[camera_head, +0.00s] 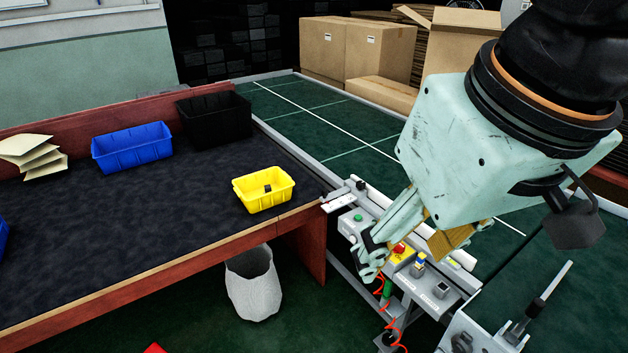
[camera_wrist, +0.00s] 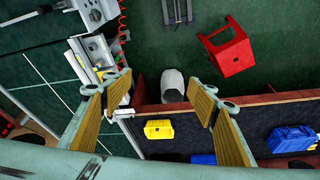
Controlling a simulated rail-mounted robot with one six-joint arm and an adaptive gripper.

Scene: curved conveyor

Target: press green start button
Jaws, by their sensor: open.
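The green button (camera_head: 358,217) sits on a small grey box (camera_head: 347,226) on the conveyor's side rail in the head view. A red button (camera_head: 399,249) on a yellow box stands nearer along the same rail. My gripper (camera_wrist: 161,88) is open and empty, its two fingers spread wide in the wrist view. In the head view its near finger hangs just right of and below the green button, apart from it in the picture. The height gap cannot be told. In the wrist view the control rail (camera_wrist: 97,50) lies beyond the left finger, and the green button cannot be made out.
A dark-topped table (camera_head: 140,220) holds a yellow bin (camera_head: 264,189), a blue bin (camera_head: 132,146) and a black bin (camera_head: 214,117). A white waste bin (camera_head: 252,283) stands below. A red stool (camera_wrist: 225,50) shows in the wrist view. Cardboard boxes (camera_head: 375,50) are stacked behind.

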